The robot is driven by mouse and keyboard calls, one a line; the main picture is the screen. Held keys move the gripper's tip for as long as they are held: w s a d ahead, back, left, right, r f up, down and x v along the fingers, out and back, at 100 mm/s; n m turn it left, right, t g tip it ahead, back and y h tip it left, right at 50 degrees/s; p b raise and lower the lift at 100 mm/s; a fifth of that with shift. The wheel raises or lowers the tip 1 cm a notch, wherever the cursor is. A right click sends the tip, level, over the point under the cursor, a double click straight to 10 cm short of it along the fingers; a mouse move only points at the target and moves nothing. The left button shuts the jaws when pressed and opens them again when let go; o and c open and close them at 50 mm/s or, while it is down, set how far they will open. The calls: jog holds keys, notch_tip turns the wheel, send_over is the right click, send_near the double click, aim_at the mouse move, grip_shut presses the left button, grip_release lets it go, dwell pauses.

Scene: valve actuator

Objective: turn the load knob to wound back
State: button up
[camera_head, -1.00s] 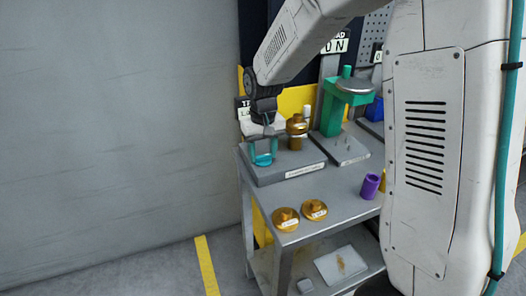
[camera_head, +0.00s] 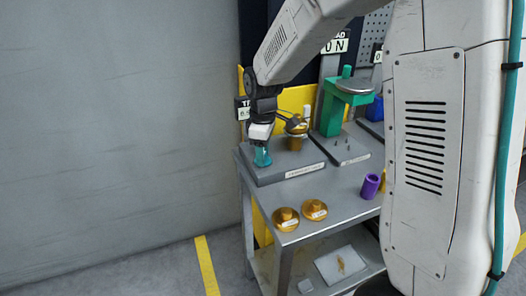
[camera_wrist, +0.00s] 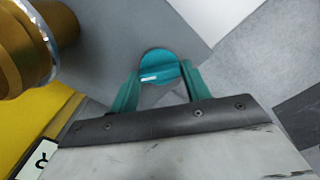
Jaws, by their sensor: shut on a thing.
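The teal round knob (camera_wrist: 160,66) with a short pale line on its top shows in the wrist view. My gripper (camera_wrist: 160,82) has its two teal fingers closed on either side of it. In the head view my gripper (camera_head: 262,155) points down at the front left of the grey fixture base (camera_head: 285,168), and the knob is largely hidden among the fingers. A brass valve body (camera_head: 296,142) stands on the same base, just right of my gripper; its brass side fills the wrist view's upper left corner (camera_wrist: 30,45).
A green press-like stand (camera_head: 332,108) with a grey disc is to the right. Two brass caps (camera_head: 286,219) and a purple cylinder (camera_head: 370,186) lie on the metal cart (camera_head: 262,196). A small sign (camera_head: 243,112) is behind my wrist.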

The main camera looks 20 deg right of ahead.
jog(key=n, duration=0.6)
jog(key=shift+w+r+n, duration=0.1)
jog(key=shift+n, duration=0.2)
dwell(0.4)
jog(key=o, duration=1)
notch_tip(320, 180, up, 8)
jog(key=shift+f, duration=0.1)
